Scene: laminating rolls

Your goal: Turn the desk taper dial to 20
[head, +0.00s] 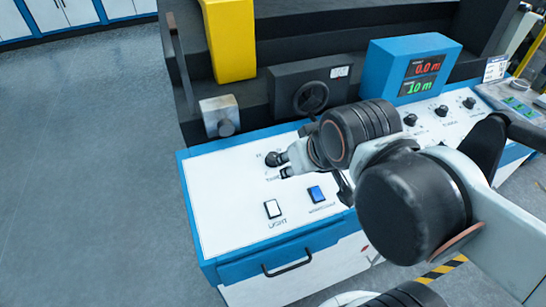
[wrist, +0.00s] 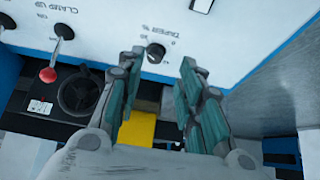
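The taper dial is a small dark round knob on the white panel. In the wrist view, the dial (wrist: 156,53) appears upside down under its "TAPER %" label, just beyond the fingertips. In the head view, the dial (head: 271,158) is at the left of my wrist, partly crowded by the hand. My gripper (wrist: 162,68) is open, with its two teal-padded fingers apart and nothing between them but the view of the dial. The dial sits nearer the left finger in the wrist view. I cannot read its setting; its scale is too small.
A red-balled clamp lever (wrist: 48,74) and a black handwheel (head: 310,97) are close by. A light switch (head: 272,208) and a blue switch (head: 317,194) lie in front. The blue display box (head: 385,67) stands right. Open floor (head: 90,170) lies left.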

